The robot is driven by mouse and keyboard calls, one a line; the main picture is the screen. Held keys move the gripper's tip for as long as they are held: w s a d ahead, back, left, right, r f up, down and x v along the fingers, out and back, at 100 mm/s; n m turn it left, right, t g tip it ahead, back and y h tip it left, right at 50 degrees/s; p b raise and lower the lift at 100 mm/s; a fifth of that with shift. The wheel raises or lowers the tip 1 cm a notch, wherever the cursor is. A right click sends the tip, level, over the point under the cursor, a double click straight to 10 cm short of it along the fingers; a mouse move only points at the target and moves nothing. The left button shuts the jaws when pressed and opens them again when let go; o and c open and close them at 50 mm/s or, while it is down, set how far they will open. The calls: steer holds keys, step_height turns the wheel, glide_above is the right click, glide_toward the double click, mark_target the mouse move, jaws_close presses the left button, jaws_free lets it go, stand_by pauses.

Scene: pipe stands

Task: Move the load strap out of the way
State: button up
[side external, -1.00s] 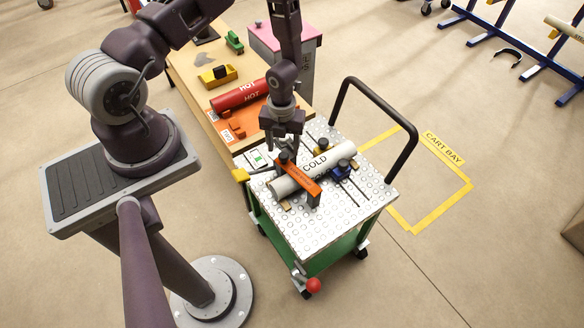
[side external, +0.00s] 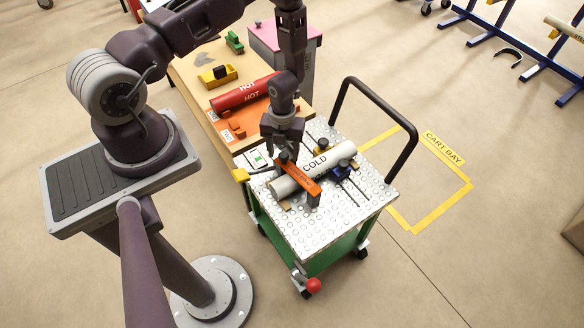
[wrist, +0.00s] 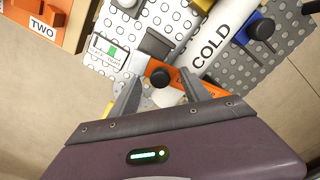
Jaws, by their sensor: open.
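The load strap (side external: 306,184) is an orange bar lying across the white pipe marked COLD (side external: 333,159) on top of the cart (side external: 318,232). In the wrist view the orange strap (wrist: 185,80) shows with a black knob (wrist: 160,77) at its near end, and the COLD pipe (wrist: 222,35) runs up and right. My gripper (side external: 284,151) is over the strap's knob end. In the wrist view my gripper (wrist: 158,86) is open, with its two fingers on either side of the black knob. I cannot tell whether they touch it.
A blue clamp (side external: 341,172) with a black knob stands beside the pipe. The cart's black handle (side external: 408,140) rises at the right. The yellow-marked cart bay (side external: 440,200) is empty.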

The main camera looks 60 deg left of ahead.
steer(key=shift+r, duration=0.1)
steer(key=shift+r, duration=3.4)
step_height(320, 180, up, 26)
steer(key=a+n+t+y, duration=0.2)
steer(key=n+y, duration=0.2)
steer(key=n, duration=0.8)
steer(key=s+d+r+n+t+h, duration=0.1)
steer(key=s+d+r+n+h, duration=0.1)
steer(key=s+d+r+n, duration=0.4)
steer(key=s+d+r+n+t+h, duration=0.2)
steer(key=s+d+r+n, duration=0.3)
steer(key=s, duration=0.5)
step_height(320, 180, up, 2)
steer(key=n, duration=0.3)
steer(key=shift+s+d+r+n+t, duration=0.2)
steer(key=shift+d+n+t, duration=0.1)
steer(key=shift+d+n, duration=0.1)
